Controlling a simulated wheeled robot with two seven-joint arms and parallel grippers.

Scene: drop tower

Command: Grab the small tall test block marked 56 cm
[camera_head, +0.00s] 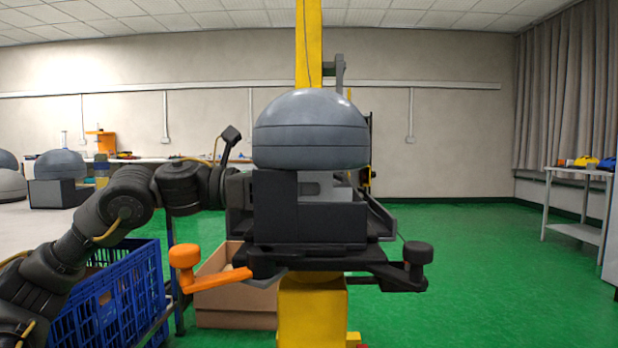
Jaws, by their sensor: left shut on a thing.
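The test block (312,130) is a grey dome with thin dark lines around it. Below it is a dark boxy base, on the carriage of the yellow drop tower (309,45). I cannot read any 56 cm mark from here. My left arm comes in from the left, and my left gripper (243,192) is at the left side of the block's base, shut on it. The fingertips are mostly hidden against the dark parts. I cannot tell whether the block is lifted off its seat. My right gripper is not in view.
The tower's dark carriage arms end in an orange knob (184,256) and a black knob (417,253). A blue crate (115,300) and a cardboard box (235,318) stand at lower left. Other domes (60,165) sit far left. The green floor at right is clear before a side table (580,172).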

